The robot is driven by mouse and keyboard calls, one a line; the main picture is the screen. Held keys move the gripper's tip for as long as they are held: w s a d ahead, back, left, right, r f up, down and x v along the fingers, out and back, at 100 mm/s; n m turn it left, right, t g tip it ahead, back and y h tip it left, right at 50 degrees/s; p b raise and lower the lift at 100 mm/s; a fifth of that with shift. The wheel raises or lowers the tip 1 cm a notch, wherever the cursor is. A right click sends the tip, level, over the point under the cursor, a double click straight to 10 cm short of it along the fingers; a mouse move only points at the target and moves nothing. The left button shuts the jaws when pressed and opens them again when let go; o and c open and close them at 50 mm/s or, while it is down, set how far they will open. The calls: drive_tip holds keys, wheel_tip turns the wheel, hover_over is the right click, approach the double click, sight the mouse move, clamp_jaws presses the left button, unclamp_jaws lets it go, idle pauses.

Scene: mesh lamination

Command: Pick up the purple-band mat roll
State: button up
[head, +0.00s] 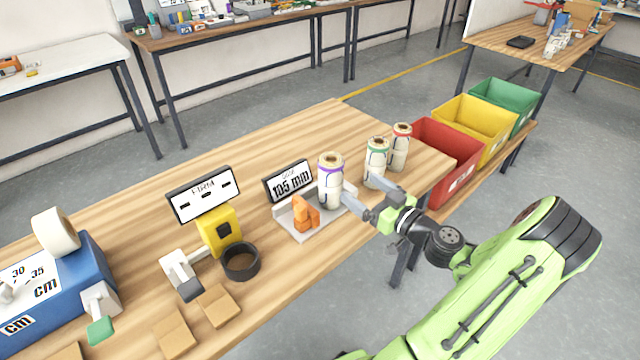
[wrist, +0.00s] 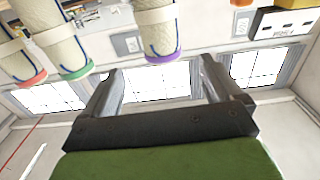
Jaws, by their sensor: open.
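The purple-band mat roll (head: 331,188) stands upright on a pale measuring stand (head: 300,233), beside an orange block (head: 306,214). It is cream with a purple band near its top. In the wrist view the roll (wrist: 158,28) appears just beyond my fingertips, lined up with the gap between them, its purple band toward me. My gripper (head: 358,186) is open and empty, to the right of the roll, with its fingers pointing toward it. Whether a finger touches the roll cannot be told.
A green-band roll (head: 376,165) and a red-band roll (head: 400,148) stand close behind my fingers. A display reading 105 mm (head: 289,181) stands behind the stand. A black ring (head: 240,262) and yellow device (head: 219,232) are left. Red (head: 440,165), yellow and green bins stand right.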

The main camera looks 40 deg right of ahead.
sight(326, 164)
drive_tip(key=w, duration=1.3)
drive_tip(key=shift+w+a, duration=0.2)
drive_tip(key=shift+w, duration=0.05)
drive_tip(key=shift+s+r, duration=0.1)
drive_tip(key=c, duration=1.3)
